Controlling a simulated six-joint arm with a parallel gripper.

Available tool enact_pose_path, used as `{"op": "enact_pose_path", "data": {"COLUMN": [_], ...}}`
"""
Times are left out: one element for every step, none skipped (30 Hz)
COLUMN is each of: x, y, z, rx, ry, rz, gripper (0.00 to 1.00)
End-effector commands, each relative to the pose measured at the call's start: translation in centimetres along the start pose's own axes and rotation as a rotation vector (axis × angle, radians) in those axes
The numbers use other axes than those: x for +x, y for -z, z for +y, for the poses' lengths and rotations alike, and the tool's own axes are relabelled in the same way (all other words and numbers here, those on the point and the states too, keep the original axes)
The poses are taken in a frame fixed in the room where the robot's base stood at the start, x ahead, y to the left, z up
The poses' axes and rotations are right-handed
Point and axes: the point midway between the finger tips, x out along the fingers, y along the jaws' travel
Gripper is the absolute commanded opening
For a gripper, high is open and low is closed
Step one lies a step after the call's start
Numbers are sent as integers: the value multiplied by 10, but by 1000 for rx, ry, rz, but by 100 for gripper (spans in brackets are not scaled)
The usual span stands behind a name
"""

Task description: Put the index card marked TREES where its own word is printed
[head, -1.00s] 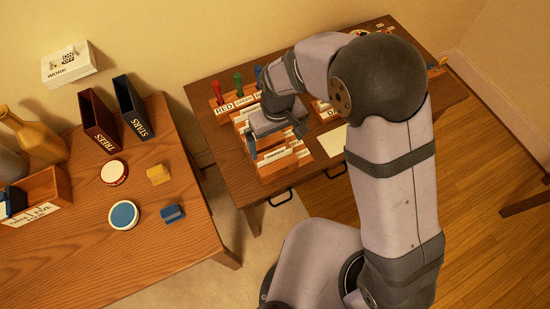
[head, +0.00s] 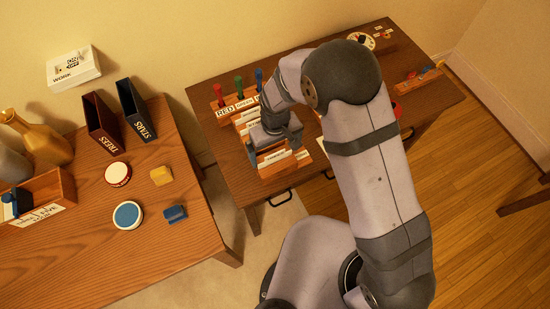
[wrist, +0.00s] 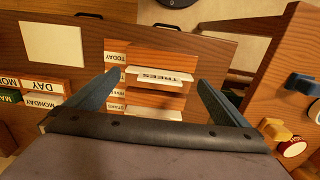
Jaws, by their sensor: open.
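The index card marked TREES (wrist: 166,77) shows in the wrist view as a white strip, its word upside down, at a wooden stepped rack (wrist: 155,101). My gripper (wrist: 159,79) is open, with one finger on each side of the card and apart from it. In the head view my gripper (head: 274,150) hangs over the rack on the far desk and hides part of it. A dark red upright holder printed TREES (head: 107,142) stands on the left table, beside a dark holder printed STARS (head: 142,127).
On the left table (head: 85,255) are round tins, a yellow block (head: 161,176), a blue block (head: 174,214) and a wooden box (head: 62,187). A stand with coloured pegs (head: 239,88) is behind the rack. A blank pale sheet (wrist: 52,55) lies beside the rack.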

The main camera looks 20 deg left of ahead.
Motion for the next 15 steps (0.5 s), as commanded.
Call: {"op": "enact_pose_path", "data": {"x": [4, 7, 10, 13, 15, 17, 18, 19, 20, 20, 21, 21, 21, 21, 21], "y": [-1, -1, -1, 0, 0, 0, 0, 0, 0, 0, 0, 0, 0, 0, 0], "z": [0, 0, 0, 0, 0, 0, 0, 0, 0, 0, 0, 0, 0, 0, 0], "rx": [0, 0, 0, 0, 0, 0, 0, 0, 0, 0, 0, 0, 0, 0, 0], "ry": [0, 0, 0, 0, 0, 0, 0, 0, 0, 0, 0, 0, 0, 0, 0], "rz": [-4, -4, -2, -2, -1, -1, -1, -1, 0, 0, 0, 0, 0, 0, 0], "gripper": [100, 100, 100, 100, 100, 100, 100, 100, 100, 100, 100, 100, 100, 100, 100]}}
